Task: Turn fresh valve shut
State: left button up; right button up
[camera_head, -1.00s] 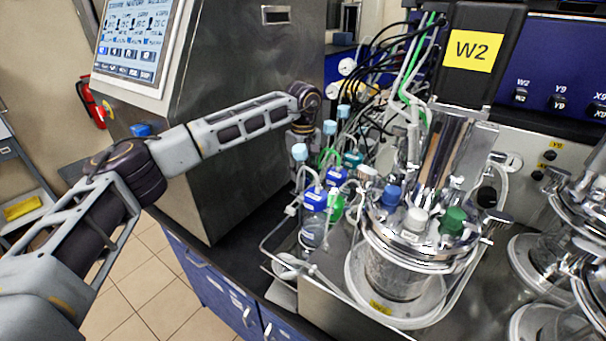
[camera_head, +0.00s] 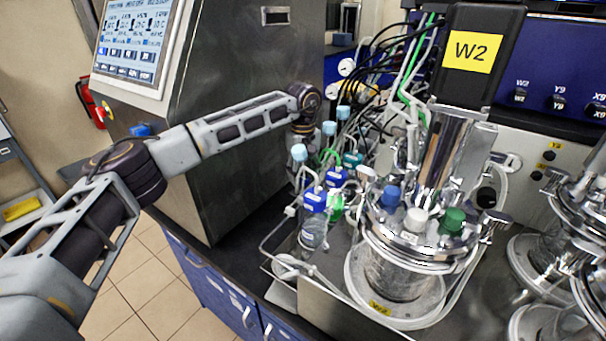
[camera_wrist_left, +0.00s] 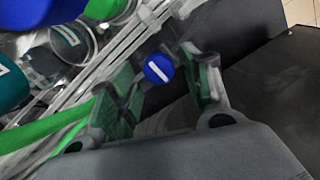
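A round blue knob (camera_wrist_left: 158,68) with a white bar across its face shows in the left wrist view; I take it to be the fresh valve. The bar runs diagonally. My left gripper (camera_wrist_left: 164,74) has its two green-padded fingers apart, one on each side of the knob. A gap shows on the right of the knob; on the left I cannot tell if the finger touches. In the head view my left arm reaches to behind the small bottles, and its fingers and the knob are hidden there. My right gripper is in neither view.
A glass reactor vessel (camera_head: 395,275) with a metal lid stands right of small blue-capped bottles (camera_head: 313,228). Tubes and cables crowd the space behind. A steel cabinet with a screen (camera_head: 135,40) stands at left. In the wrist view, tubing (camera_wrist_left: 95,68) runs close beside the left finger.

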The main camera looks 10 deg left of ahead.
aim_at(303, 177)
pick_arm(q)
notch_tip(303, 177, up, 12)
dwell(1.1)
jog(key=shift+f, duration=0.1)
